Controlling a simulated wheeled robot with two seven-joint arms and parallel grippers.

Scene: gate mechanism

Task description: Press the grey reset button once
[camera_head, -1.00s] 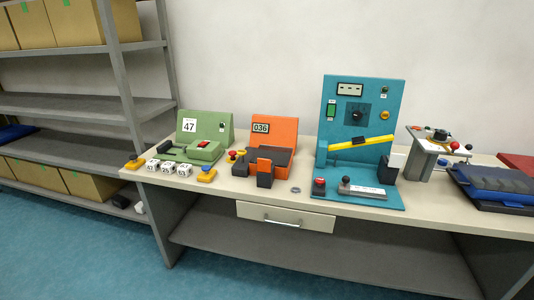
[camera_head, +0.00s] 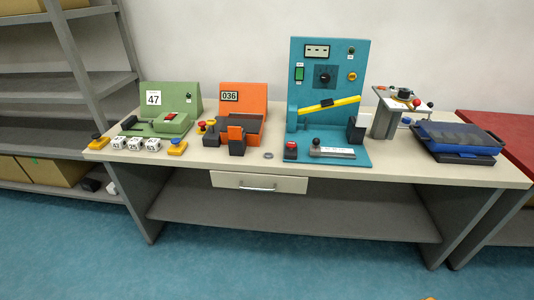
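The teal gate panel (camera_head: 343,105) stands upright on the bench, with a yellow bar (camera_head: 330,105) across it. A black knob (camera_head: 322,75), a green switch (camera_head: 299,73) and an amber round part (camera_head: 352,76) sit on its face. A small round part (camera_head: 351,51) at its upper right looks greyish; it is too small to tell whether it is the grey reset button. A red button (camera_head: 290,147) and a grey lever plate (camera_head: 331,152) are on the panel's base.
The bench (camera_head: 215,173) also carries a green device (camera_head: 172,97), an orange device (camera_head: 247,97), several white numbered cubes (camera_head: 135,144), a grey stand (camera_head: 387,116) and a blue case (camera_head: 457,138). A red-topped table (camera_head: 490,125) stands at the right. The floor (camera_head: 290,265) in front is clear.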

